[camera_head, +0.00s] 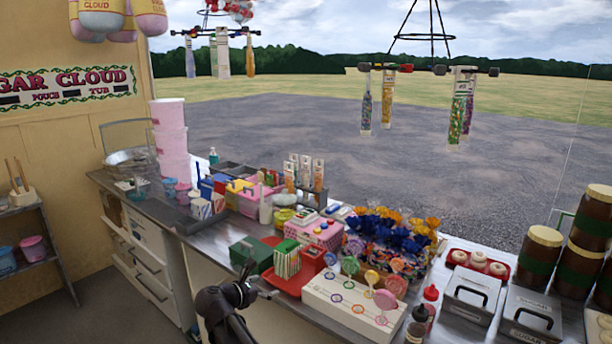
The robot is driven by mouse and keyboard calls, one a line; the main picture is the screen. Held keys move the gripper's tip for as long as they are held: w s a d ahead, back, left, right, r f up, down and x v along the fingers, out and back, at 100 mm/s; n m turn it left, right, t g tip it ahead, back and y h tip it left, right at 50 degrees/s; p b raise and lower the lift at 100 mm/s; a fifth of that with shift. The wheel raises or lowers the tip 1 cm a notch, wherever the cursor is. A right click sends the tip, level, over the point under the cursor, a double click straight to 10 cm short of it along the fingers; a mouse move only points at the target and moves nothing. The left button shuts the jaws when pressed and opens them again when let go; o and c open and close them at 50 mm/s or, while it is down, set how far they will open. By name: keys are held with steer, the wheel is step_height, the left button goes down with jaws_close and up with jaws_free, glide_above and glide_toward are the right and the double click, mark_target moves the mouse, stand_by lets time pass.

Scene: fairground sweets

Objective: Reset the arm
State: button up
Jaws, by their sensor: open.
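My gripper (251,280) is at the lower middle of the head view, at the end of my dark arm. It is open, with no object visible between its fingers. It is in front of the counter's near edge, close to the green box (250,255) and the red tray (289,283). I cannot tell whether it touches anything.
The metal counter (218,242) is crowded. A white lollipop stand (340,303), a red bottle (430,294) and metal bins (470,297) stand to the right. Large brown jars (538,258) are at far right. Bags hang overhead. The floor (95,315) at left is clear.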

steer(key=s+d+f+m+g+y+p, duration=0.1)
steer(key=s+d+f+m+g, duration=0.2)
steer(key=d+m, duration=0.45)
steer(key=s+d+f+m+g+y+p, duration=0.1)
steer(key=s+d+f+m+g, duration=0.3)
steer(key=d, duration=0.7)
steer(key=s+d+m+g+y+p, duration=0.2)
steer(key=s+d+m+y, duration=0.4)
steer(key=m, duration=0.9)
steer(key=s+d+g, duration=0.1)
steer(key=s+d, duration=0.2)
steer(key=s, duration=0.2)
steer(key=shift+d+f+m+g+y+p, duration=0.15)
steer(key=shift+d+m+g+y+p, duration=0.15)
steer(key=shift+d+m+g+y, duration=0.1)
steer(key=shift+a, duration=0.1)
